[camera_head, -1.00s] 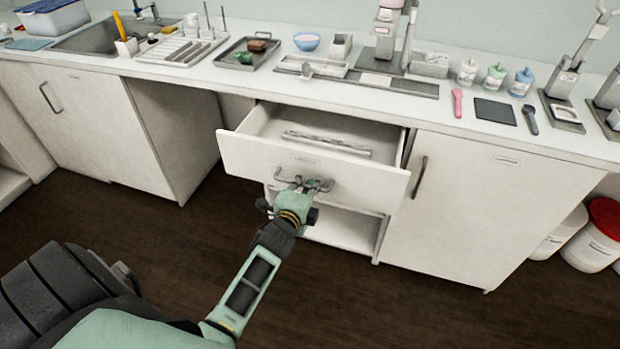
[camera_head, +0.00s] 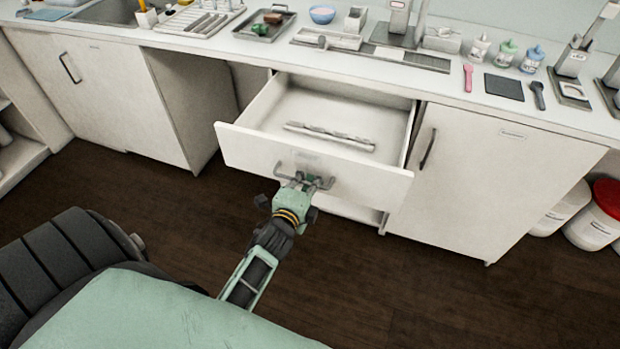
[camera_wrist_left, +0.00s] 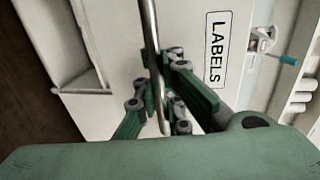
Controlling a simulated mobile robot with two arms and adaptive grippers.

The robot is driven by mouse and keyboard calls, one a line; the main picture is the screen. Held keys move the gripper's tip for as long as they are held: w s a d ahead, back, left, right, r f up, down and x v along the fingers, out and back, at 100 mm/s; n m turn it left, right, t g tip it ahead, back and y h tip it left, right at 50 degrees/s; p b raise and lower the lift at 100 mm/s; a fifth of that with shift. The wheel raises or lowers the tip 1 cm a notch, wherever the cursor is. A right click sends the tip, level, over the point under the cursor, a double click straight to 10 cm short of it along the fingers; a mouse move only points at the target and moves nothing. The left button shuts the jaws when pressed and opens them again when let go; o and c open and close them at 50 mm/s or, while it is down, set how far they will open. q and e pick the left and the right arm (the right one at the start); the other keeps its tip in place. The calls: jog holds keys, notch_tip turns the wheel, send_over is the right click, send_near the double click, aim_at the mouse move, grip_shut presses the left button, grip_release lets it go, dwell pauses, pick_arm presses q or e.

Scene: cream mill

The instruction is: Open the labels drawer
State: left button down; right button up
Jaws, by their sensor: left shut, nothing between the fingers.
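The labels drawer (camera_head: 245,147) is pulled well out of the white counter, and its inside shows from above. A long pale strip-like thing (camera_head: 330,137) lies in it. My left gripper (camera_head: 303,182) is at the metal bar handle on the drawer's front. In the left wrist view, the LABELS plate (camera_wrist_left: 217,50) is on the drawer front, and the handle (camera_wrist_left: 151,40) runs down to the green fingers (camera_wrist_left: 166,82). The fingers are shut with nothing held between them; whether they touch the handle is not clear. My right gripper is not in view.
A closed cupboard door with a dark handle (camera_head: 429,149) is right of the drawer. The countertop holds a tray (camera_head: 263,25), a blue bowl (camera_head: 322,14) and bottles. White tubs (camera_head: 596,218) stand at the far right. The dark floor before the drawer is open.

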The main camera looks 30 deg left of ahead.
pick_arm(q)
jog(key=c, duration=2.5)
grip_release()
jog(key=shift+w+r, duration=0.1)
jog(key=shift+r, duration=0.2)
jog(key=o, duration=0.7)
jog(key=shift+f, duration=0.1)
jog(key=shift+c, duration=0.2)
jog(key=v, duration=1.2)
jog(key=shift+a, duration=0.1)
